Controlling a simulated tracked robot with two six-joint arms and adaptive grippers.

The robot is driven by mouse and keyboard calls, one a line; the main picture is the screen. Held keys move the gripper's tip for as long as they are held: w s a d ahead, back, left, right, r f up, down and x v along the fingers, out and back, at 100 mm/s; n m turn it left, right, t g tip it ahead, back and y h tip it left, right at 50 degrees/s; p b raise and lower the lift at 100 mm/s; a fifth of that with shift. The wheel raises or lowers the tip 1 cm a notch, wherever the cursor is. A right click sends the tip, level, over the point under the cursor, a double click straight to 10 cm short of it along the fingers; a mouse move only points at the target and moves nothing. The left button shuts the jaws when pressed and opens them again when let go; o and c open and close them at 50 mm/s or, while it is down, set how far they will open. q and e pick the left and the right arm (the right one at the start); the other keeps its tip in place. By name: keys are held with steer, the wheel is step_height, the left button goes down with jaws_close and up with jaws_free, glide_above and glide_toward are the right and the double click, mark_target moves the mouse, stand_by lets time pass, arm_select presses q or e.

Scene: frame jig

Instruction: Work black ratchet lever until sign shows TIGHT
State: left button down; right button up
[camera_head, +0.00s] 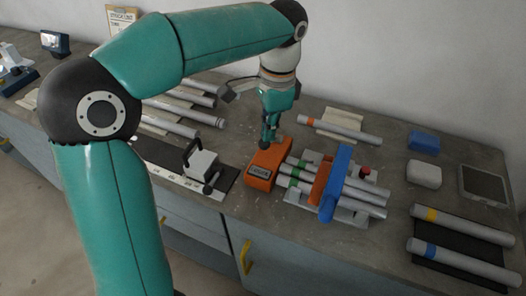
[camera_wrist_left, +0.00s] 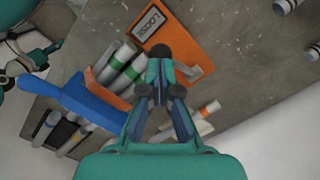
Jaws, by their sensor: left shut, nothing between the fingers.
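The orange ratchet box (camera_head: 264,182) sits on the bench, at the left ends of several grey tubes (camera_head: 374,198). Its sign (camera_wrist_left: 146,22) reads LOOSE in the left wrist view. My left gripper (camera_head: 268,143) points down at the back end of the box, its fingers shut and empty. In the left wrist view the gripper (camera_wrist_left: 160,66) reaches over the box beside a dark rounded part (camera_wrist_left: 160,50), which may be the black lever's end; I cannot tell whether they touch. The rest of the lever is hidden or unclear. My right gripper is not in view.
A blue bar (camera_head: 337,183) and an orange bar (camera_head: 319,180) stand across the tubes just right of the box. A white-and-black clamp block (camera_head: 202,163) stands to the left.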

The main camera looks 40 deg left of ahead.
mark_target(268, 145)
arm_select(q)
steer(key=shift+s+f, duration=0.1)
steer(key=shift+f, duration=0.4)
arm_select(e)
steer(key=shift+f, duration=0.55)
arm_select(q)
steer(key=shift+f+b, duration=0.15)
steer(key=shift+b, duration=0.15)
steer(key=shift+f+b, duration=1.2)
steer(key=shift+f, duration=0.6)
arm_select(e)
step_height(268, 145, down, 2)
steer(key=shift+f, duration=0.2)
arm_select(q)
steer(key=shift+r, duration=0.1)
steer(key=w+d+r+p, duration=0.1)
steer(key=w+p, duration=0.1)
steer(key=p, duration=0.1)
steer(key=shift+d+r, duration=0.15)
steer(key=shift+r, duration=0.05)
steer(key=shift+w+d+p, duration=0.15)
steer(key=shift+w+p, duration=0.15)
steer(key=shift+p, duration=0.05)
steer(key=shift+f, duration=0.2)
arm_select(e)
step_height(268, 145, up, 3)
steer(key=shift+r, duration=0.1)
